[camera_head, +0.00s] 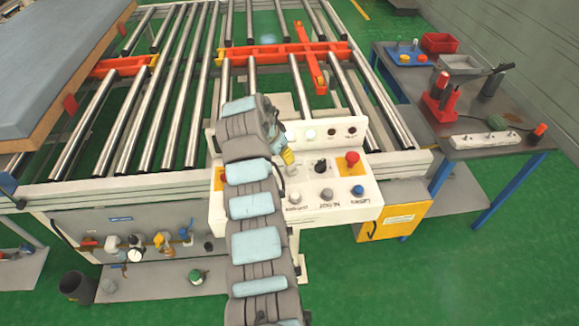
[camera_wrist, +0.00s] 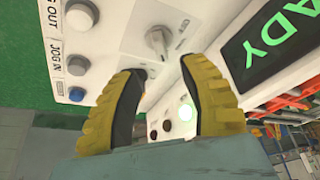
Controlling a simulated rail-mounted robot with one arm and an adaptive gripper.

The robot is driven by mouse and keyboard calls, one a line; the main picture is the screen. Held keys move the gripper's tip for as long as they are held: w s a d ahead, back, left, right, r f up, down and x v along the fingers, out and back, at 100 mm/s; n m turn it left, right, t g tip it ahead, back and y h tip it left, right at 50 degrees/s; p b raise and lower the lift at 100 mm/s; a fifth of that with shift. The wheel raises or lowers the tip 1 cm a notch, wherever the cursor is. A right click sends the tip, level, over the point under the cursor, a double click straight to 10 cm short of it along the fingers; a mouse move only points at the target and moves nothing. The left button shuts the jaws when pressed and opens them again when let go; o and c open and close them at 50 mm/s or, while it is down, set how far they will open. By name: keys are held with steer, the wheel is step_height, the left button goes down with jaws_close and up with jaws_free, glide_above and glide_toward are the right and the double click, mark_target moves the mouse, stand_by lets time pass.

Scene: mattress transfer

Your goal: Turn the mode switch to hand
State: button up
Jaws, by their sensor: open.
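No contact shows. In the head view, my gripper (camera_head: 288,158) is over the left part of the panel, and my arm hides much of that area. A black knob (camera_head: 320,166) stands right of it.
A red mushroom button (camera_head: 352,158), jog buttons (camera_wrist: 77,65) and a blue button (camera_head: 358,190) are close by. A lit lamp (camera_wrist: 185,112) and a display with green letters (camera_wrist: 265,45) stand behind the switch. Roller conveyors (camera_head: 205,95) lie beyond the panel.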

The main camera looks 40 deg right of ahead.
mark_target(290, 167)
steer(key=shift+b+x, duration=0.5)
steer(key=shift+x, duration=4.1)
steer(key=shift+s, duration=0.1)
steer(key=shift+a, duration=0.1)
jaws_close()
